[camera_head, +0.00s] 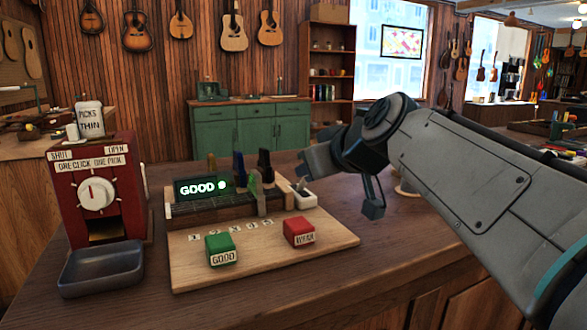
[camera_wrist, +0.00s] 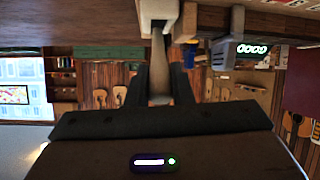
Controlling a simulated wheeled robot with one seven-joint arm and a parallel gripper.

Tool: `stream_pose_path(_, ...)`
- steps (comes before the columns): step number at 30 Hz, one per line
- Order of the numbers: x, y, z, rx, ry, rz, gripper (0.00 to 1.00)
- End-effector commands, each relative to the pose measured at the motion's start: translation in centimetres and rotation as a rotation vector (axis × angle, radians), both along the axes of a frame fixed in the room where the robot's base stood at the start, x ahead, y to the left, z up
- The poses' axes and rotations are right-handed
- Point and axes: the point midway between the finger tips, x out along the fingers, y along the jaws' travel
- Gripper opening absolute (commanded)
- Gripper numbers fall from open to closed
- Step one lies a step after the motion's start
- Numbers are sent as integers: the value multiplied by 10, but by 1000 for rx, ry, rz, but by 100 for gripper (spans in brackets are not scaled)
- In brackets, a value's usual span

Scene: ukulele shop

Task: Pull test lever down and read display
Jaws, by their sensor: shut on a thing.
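A dark display (camera_head: 203,187) stands at the back of a wooden test board and reads "GOOD" in lit letters with a bright dot beside it. It also shows, upside down, in the wrist view (camera_wrist: 250,49). In the wrist view, my gripper's dark fingers (camera_wrist: 160,72) are shut on a pale narrow piece (camera_wrist: 159,88). I cannot tell for certain whether this piece is the test lever. My gripper hides part of it in the head view.
A green "GOOD" button block (camera_head: 221,249) and a red one (camera_head: 299,231) sit on the wooden board (camera_head: 195,275). A red pick dispenser (camera_head: 97,195) with a grey tray (camera_head: 101,268) stands left. Several upright clips (camera_head: 264,166) line the unit. The counter's front right is clear.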

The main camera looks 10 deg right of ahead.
Motion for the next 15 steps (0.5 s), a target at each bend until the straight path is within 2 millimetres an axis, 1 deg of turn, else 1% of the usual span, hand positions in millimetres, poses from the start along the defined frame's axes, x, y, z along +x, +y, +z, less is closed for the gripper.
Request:
stream_pose_path(3, 0, 0, 0, 1, -1, 0, 0)
stream_pose_path(4, 0, 0, 0, 1, -1, 0, 26)
stream_pose_path(6, 0, 0, 0, 1, 0, 0, 42)
stream_pose_path(15, 0, 0, 1, 0, 0, 1, 42)
